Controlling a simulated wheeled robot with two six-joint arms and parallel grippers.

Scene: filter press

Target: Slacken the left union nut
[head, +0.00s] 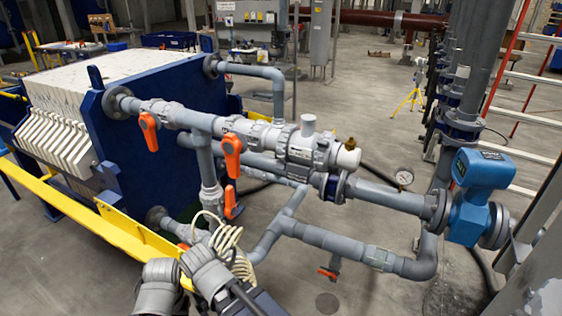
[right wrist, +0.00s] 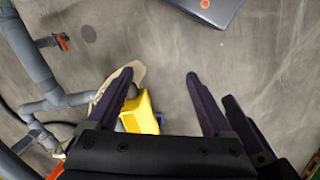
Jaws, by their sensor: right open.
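The grey pipework in the head view carries a thick inline fitting (head: 302,149) on its upper line, with ribbed collars at its ends. The left ribbed collar (head: 282,136), which looks like the left union nut, faces the orange-handled valve. I cannot see whether it is tight or loose. My right gripper (right wrist: 158,82) shows in the right wrist view, with its two dark fingers apart. A yellow object (right wrist: 141,112) shows between and below the fingers, and they do not visibly close on it. No gripper is near the collar. My left gripper's fingers do not show.
Orange valve handles (head: 232,158) hang left of the fitting. A blue press plate (head: 150,165) stands behind. A cream coiled cable (head: 228,240) and a yellow rail (head: 95,222) lie in front. A blue flow meter (head: 482,180) sits at right. Open floor (head: 370,285) shows lower right.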

